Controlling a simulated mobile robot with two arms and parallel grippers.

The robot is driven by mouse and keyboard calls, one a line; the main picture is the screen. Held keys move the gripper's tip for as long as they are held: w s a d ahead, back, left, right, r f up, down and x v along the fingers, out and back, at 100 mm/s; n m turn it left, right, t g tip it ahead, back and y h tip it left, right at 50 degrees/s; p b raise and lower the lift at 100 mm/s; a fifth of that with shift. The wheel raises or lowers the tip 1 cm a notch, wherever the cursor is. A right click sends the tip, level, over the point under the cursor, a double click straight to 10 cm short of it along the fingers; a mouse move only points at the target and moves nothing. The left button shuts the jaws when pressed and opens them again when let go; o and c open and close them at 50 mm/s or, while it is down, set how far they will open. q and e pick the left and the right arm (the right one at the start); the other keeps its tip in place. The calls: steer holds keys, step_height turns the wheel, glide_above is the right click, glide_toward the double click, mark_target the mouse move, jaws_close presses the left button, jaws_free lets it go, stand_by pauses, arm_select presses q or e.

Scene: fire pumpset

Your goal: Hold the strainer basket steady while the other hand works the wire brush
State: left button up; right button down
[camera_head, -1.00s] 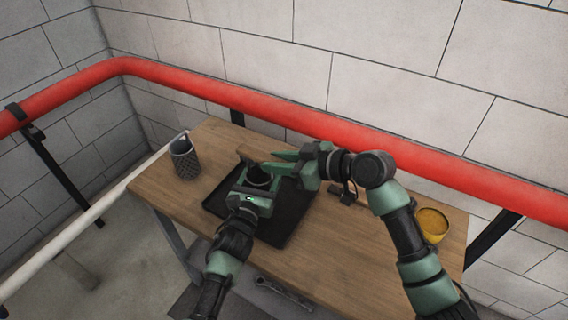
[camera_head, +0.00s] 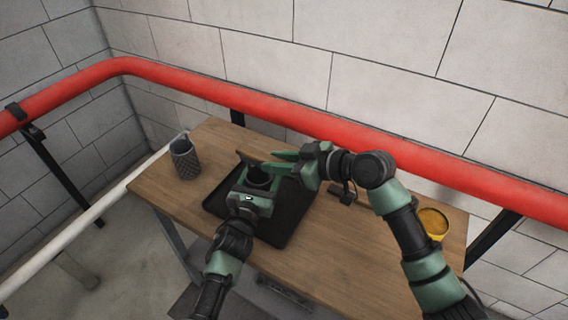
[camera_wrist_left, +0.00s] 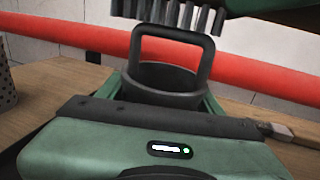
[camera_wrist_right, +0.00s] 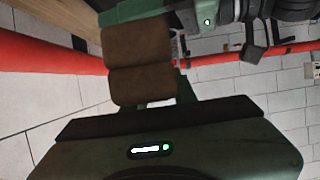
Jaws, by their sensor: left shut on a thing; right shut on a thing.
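The strainer basket is a dark round cup (camera_head: 259,177) with a loop handle; it also shows in the left wrist view (camera_wrist_left: 160,82). My left gripper (camera_head: 253,188) is shut on it from the near side, over the black tray. My right gripper (camera_head: 290,163) reaches in from the right and is shut on the wire brush. The brush's brown wooden body (camera_wrist_right: 140,65) shows in the right wrist view. Its grey bristles (camera_wrist_left: 175,14) hang above the basket's handle in the left wrist view. Whether the bristles touch the basket is unclear.
A black tray (camera_head: 280,228) lies on the wooden table (camera_head: 335,265). A grey mesh cup (camera_head: 185,161) stands at the left and a yellow container (camera_head: 433,223) at the right. A red pipe (camera_head: 300,118) runs behind the table along the block wall. The front right tabletop is clear.

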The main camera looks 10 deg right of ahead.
steer(key=shift+w+a, duration=0.4)
steer(key=shift+a, duration=0.2)
steer(key=shift+s+d, duration=0.7)
steer(key=shift+d, duration=0.25)
steer(key=shift+s+d, duration=0.65)
steer(key=shift+d, duration=0.3)
steer(key=shift+r, duration=4.05)
arm_select(q)
steer(key=o, duration=1.8)
steer(key=v, duration=1.2)
